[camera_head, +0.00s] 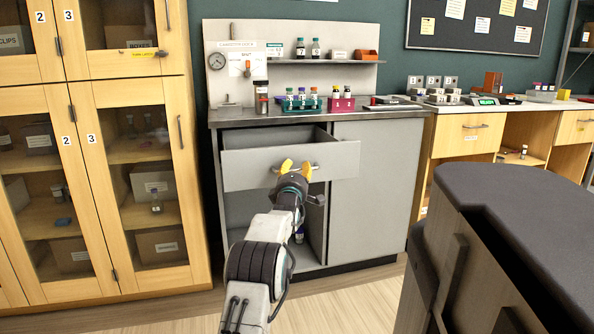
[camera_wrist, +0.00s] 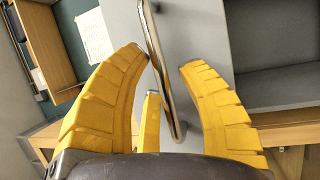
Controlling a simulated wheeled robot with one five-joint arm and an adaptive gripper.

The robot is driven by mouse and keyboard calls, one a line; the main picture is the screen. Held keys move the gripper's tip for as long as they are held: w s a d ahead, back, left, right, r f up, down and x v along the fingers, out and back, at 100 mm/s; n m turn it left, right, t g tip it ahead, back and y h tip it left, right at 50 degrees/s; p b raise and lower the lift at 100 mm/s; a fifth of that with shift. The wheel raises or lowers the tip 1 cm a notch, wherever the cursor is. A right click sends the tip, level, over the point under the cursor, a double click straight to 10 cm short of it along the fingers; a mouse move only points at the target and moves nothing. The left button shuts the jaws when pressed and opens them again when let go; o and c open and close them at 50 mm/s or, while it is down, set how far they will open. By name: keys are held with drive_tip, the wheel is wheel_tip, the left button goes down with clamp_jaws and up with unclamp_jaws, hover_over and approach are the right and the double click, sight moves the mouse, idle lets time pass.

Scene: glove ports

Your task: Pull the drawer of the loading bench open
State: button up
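The loading bench (camera_head: 375,190) is a grey cabinet with a steel top in the middle of the head view. Its drawer (camera_head: 240,170) stands out from the cabinet, and part of its inside shows above the front. The drawer's bar handle (camera_head: 316,167) is partly hidden by my gripper (camera_head: 295,165), which is at the drawer front. In the wrist view, the metal handle (camera_wrist: 158,65) passes between the yellow fingers of my gripper (camera_wrist: 165,62). The fingers are apart, with gaps visible on both sides of the bar.
Below the drawer is an open compartment (camera_head: 248,208). A teal rack (camera_head: 300,103) and a magenta rack (camera_head: 341,104) stand on the bench top. A wooden glass-door cabinet (camera_head: 85,95) is at left. A dark-topped block (camera_head: 510,210) fills the right foreground. Some floor (camera_head: 350,300) is clear.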

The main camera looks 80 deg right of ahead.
drive_tip(key=shift+o, duration=0.8)
drive_tip(key=shift+a, duration=0.15)
drive_tip(key=a+f, duration=0.2)
drive_tip(key=a, duration=0.9)
drive_tip(key=shift+a, duration=0.25)
drive_tip(key=shift+w, duration=0.1)
idle(0.3)
